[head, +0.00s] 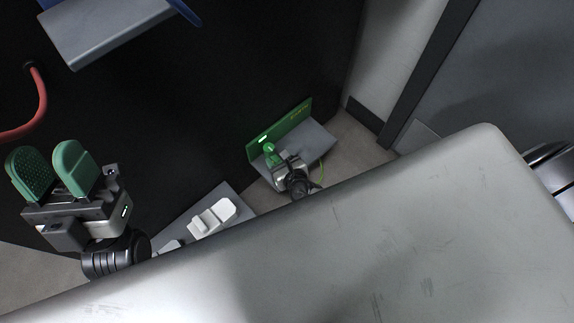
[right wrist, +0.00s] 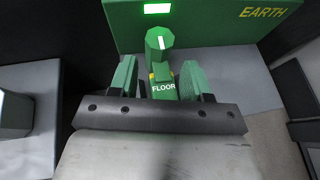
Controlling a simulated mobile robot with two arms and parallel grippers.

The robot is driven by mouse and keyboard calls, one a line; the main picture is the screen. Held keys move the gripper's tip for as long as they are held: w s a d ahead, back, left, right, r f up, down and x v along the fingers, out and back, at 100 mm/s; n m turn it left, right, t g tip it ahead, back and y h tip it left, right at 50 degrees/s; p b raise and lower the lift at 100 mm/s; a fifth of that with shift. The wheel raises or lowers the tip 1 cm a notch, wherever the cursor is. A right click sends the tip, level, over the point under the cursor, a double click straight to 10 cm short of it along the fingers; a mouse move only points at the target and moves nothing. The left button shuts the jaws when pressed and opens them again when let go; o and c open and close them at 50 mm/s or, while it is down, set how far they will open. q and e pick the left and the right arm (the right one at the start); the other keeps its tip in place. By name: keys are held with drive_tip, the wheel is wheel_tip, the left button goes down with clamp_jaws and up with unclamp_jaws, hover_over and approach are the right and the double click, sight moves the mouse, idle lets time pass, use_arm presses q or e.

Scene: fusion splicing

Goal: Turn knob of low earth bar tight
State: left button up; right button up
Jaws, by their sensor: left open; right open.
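The low earth bar is a green panel (head: 292,124) low on the dark cabinet; it fills the top of the right wrist view (right wrist: 215,25), lettered EARTH, with a lit green lamp. Its green knob (right wrist: 160,40) has a white mark pointing roughly upright in that view; it also shows small in the head view (head: 268,148). A green block labelled FLOOR (right wrist: 163,87) lies below the knob. My right gripper (right wrist: 160,75) is open, its fingers either side of the FLOOR block, just short of the knob. My left gripper (head: 52,170) is open and empty at the left, away from the bar.
A grey plate (head: 318,146) lies under the bar. A white fixture (head: 212,217) on a grey base stands left of it. A red cable (head: 40,100) and a grey shelf (head: 105,28) are at the upper left. A thin green wire (head: 322,174) is beside my right gripper.

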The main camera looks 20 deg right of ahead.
use_arm(q)
drive_tip(key=w+f+g+y+p, duration=0.2)
drive_tip(key=w+f+g, duration=0.2)
drive_tip(key=w+g, duration=0.1)
drive_tip(key=shift+w+d+g, duration=0.35)
drive_tip(key=shift+w+g, duration=0.05)
drive_tip(key=shift+g, duration=0.2)
use_arm(e)
drive_tip(key=v, duration=0.6)
